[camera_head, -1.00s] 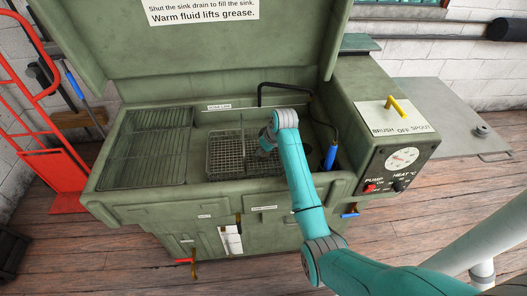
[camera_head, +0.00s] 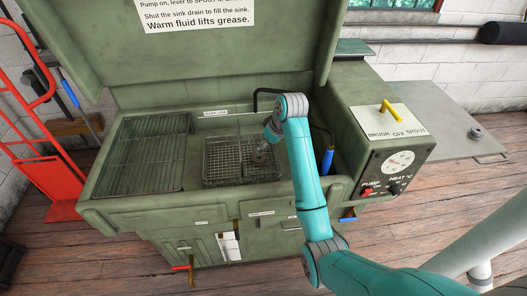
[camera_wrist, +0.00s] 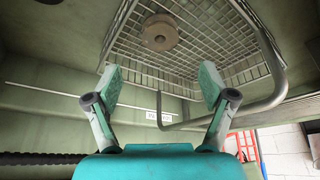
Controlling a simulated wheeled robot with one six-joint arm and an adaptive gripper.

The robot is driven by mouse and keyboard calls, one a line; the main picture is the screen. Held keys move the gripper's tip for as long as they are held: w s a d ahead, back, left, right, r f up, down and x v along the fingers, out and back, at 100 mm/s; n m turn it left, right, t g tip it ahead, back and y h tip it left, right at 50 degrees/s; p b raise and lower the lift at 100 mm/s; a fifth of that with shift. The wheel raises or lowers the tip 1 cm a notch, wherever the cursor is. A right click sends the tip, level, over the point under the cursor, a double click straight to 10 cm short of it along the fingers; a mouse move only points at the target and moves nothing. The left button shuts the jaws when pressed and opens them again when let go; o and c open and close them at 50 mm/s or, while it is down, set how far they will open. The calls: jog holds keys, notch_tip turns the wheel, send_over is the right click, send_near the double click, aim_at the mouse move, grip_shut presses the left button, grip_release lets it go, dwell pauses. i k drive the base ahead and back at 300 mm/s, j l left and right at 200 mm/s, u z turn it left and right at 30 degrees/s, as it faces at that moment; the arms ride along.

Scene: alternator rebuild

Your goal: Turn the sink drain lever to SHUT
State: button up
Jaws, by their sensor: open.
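Two small levers show low on the front of the green wash sink (camera_head: 130,219) in the head view: one with a red handle (camera_head: 181,267) at the lower left, one with a blue handle (camera_head: 348,219) at the lower right. Their labels are too small to read, so I cannot tell which is the drain lever. Neither shows clearly in the wrist view. My gripper (camera_wrist: 159,70) is open and empty, with the wire basket and a round metal part (camera_wrist: 160,32) beyond its fingers. In the head view my arm reaches over the sink, away from both levers.
A wire basket (camera_head: 225,178) and a rack (camera_head: 150,155) sit in the sink. A blue-handled brush (camera_head: 327,161) hangs at its right. A yellow lever (camera_head: 389,107) tops the control box. A red hand truck (camera_head: 52,172) stands left. The floor in front is clear.

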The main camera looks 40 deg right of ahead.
aim_at(235, 222)
jog(key=k, duration=1)
